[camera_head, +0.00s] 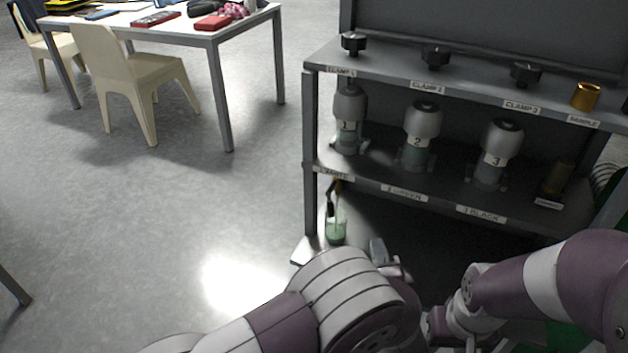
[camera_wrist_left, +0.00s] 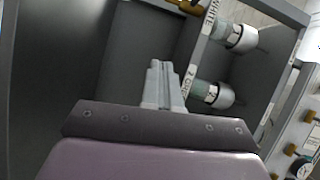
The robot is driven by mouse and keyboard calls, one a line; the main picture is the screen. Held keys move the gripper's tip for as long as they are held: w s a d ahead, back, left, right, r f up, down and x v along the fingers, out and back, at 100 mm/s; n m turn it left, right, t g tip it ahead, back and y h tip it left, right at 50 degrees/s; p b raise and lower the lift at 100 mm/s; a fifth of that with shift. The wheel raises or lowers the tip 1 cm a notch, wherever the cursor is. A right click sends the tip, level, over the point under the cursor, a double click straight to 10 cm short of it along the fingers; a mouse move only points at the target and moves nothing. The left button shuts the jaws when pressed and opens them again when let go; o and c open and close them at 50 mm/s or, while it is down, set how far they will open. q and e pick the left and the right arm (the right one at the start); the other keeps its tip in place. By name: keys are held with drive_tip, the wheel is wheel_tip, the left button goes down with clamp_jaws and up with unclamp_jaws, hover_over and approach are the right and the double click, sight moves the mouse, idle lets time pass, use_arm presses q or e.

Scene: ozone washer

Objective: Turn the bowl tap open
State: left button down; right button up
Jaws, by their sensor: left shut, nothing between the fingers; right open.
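A small brass tap with a black part (camera_head: 334,193) hangs under the lower shelf at its left end, above a glass bowl of green liquid (camera_head: 336,229); I cannot tell for sure that this is the bowl tap, or how its handle is turned. My left gripper (camera_head: 380,252) is right of the glass and nearer to me, mostly hidden by its own arm. In the left wrist view its fingers (camera_wrist_left: 161,68) are shut and empty, in front of the dark rack interior. My right gripper (camera_head: 436,324) is open, partly hidden behind the left arm.
The rack's top shelf (camera_head: 470,86) carries black knobs and a brass cylinder (camera_head: 586,95). The lower shelf (camera_head: 380,176) holds numbered grey bottles (camera_head: 421,136). Brass fittings and a gauge (camera_wrist_left: 301,167) show at right in the wrist view.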

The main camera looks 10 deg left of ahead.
use_arm(q)
drive_tip(key=s+a+y, duration=0.1)
drive_tip(key=a, duration=0.1)
drive_tip(key=n+b, duration=0.1)
drive_tip(key=b, duration=0.3)
approach(333, 209)
drive_tip(key=w+d, duration=0.3)
drive_tip(key=w, duration=0.2)
drive_tip(key=shift+y, duration=0.4)
drive_tip(key=a, duration=0.1)
drive_tip(key=w+a, duration=0.2)
drive_tip(key=shift+a+f, duration=0.25)
use_arm(e)
wheel_tip(333, 209, down, 4)
drive_tip(key=shift+w+a+r, duration=0.15)
drive_tip(key=shift+r, duration=0.1)
drive_tip(key=shift+r, duration=0.1)
use_arm(q)
drive_tip(key=shift+w+a+r+m+p, duration=0.15)
drive_tip(key=shift+a+m+p, duration=0.4)
drive_tip(key=shift+p, duration=0.7)
drive_tip(key=shift+t, duration=0.3)
drive_tip(key=shift+f+y, duration=0.25)
drive_tip(key=shift+y, duration=0.05)
use_arm(e)
wheel_tip(333, 209, up, 3)
drive_tip(key=shift+f, duration=0.15)
